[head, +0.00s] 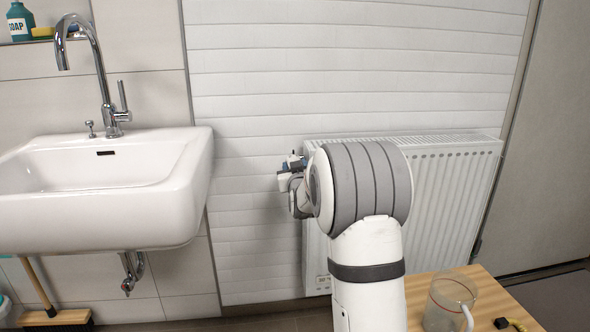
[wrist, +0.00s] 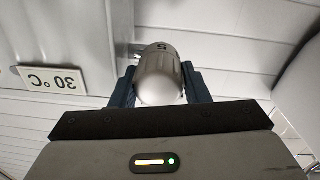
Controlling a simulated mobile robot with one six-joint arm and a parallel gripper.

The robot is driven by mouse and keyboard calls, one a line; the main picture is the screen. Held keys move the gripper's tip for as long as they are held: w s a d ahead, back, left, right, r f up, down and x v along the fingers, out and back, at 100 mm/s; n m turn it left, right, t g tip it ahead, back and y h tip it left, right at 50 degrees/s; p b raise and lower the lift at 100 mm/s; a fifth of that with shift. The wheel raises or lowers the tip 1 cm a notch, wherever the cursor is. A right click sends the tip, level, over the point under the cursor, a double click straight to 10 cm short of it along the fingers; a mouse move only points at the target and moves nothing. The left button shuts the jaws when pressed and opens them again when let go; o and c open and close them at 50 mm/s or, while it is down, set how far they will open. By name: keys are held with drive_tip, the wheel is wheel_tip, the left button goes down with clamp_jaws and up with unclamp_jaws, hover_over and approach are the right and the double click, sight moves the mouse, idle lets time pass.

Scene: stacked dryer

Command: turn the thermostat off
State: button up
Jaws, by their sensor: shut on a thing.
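The thermostat knob (wrist: 160,85) is a rounded, light grey ribbed head, with a small dark mark near its far end. In the wrist view, my gripper (wrist: 160,72) has one blue finger on each side of the knob and is shut on it. In the head view, my gripper (head: 290,166) is at the upper left corner of the white radiator (head: 450,190). There the knob is hard to make out, and my arm covers part of the radiator. I cannot tell the knob's setting.
A label reading 30 °C (wrist: 52,80) appears upside down left of the knob. A white sink (head: 100,190) is left of the radiator, with open space between. A wooden table (head: 515,318) with a clear jug (head: 450,302) stands at the lower right.

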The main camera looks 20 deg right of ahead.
drive_tip(key=shift+f, duration=0.15)
drive_tip(key=o, duration=0.7)
drive_tip(key=shift+s+a, duration=0.1)
drive_tip(key=shift+s, duration=0.25)
drive_tip(key=p+v, duration=0.1)
drive_tip(key=v, duration=0.6)
drive_tip(key=shift+p, duration=0.4)
